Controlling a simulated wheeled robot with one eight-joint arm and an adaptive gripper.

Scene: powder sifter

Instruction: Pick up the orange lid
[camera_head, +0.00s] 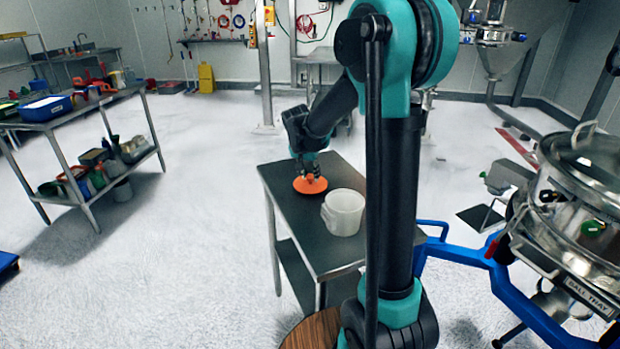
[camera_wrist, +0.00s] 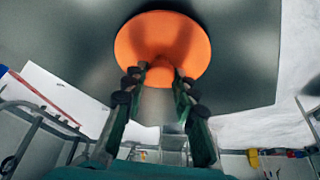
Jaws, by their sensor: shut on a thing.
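The orange lid (camera_head: 301,187) is a round disc over the far end of the small metal table (camera_head: 290,222). In the wrist view the lid (camera_wrist: 160,35) fills the upper middle, with its raised centre towards my fingers. My gripper (camera_head: 309,172) is above the lid, pointing down. In the wrist view my gripper (camera_wrist: 158,80) has its two fingers on either side of the lid's central knob, shut on it. I cannot tell whether the lid touches the table or is slightly above it.
A white bucket (camera_head: 343,212) stands on the same table, just right of the lid. A large steel sifter (camera_head: 585,190) on a blue frame (camera_head: 510,290) is at the right. A shelf table (camera_head: 62,125) with several items is at the left. The floor between is clear.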

